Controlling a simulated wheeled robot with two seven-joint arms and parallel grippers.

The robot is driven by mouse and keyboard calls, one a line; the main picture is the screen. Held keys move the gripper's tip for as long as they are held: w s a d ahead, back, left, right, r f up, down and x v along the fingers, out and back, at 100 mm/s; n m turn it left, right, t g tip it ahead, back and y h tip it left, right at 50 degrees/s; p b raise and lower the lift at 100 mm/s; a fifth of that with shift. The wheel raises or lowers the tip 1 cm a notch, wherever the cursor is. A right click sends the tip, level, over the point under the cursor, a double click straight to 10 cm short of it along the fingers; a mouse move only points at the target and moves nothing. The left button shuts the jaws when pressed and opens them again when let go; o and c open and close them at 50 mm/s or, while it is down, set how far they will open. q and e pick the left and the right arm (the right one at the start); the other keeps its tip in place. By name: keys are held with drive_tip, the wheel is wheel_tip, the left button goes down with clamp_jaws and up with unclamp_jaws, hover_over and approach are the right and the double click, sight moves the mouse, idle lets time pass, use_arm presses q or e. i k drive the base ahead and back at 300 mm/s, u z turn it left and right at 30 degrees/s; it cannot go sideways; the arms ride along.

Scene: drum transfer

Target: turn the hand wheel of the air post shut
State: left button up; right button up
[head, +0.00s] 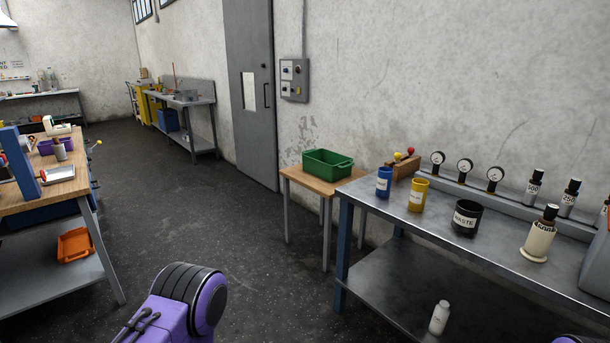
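I cannot make out a hand wheel or an air post for certain in the head view. A blue upright post (20,162) stands on the wooden-topped bench at the left edge, partly cut off by the frame. Neither of my grippers is in view.
A steel bench (450,228) at right holds a blue cup (384,184), a yellow cup (418,196), a black waste cup (467,219) and gauges. A green bin (327,164) sits on a small table. The dark floor (205,205) between the benches is clear.

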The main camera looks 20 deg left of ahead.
sight(43, 175)
drive_tip(key=u, duration=0.35)
drive_tip(key=i, duration=0.9)
drive_tip(key=u, duration=1.4)
drive_tip(key=i, duration=0.8)
drive_tip(key=z, duration=0.5)
drive_tip(key=i, duration=4.4)
drive_tip(key=u, duration=3.6)
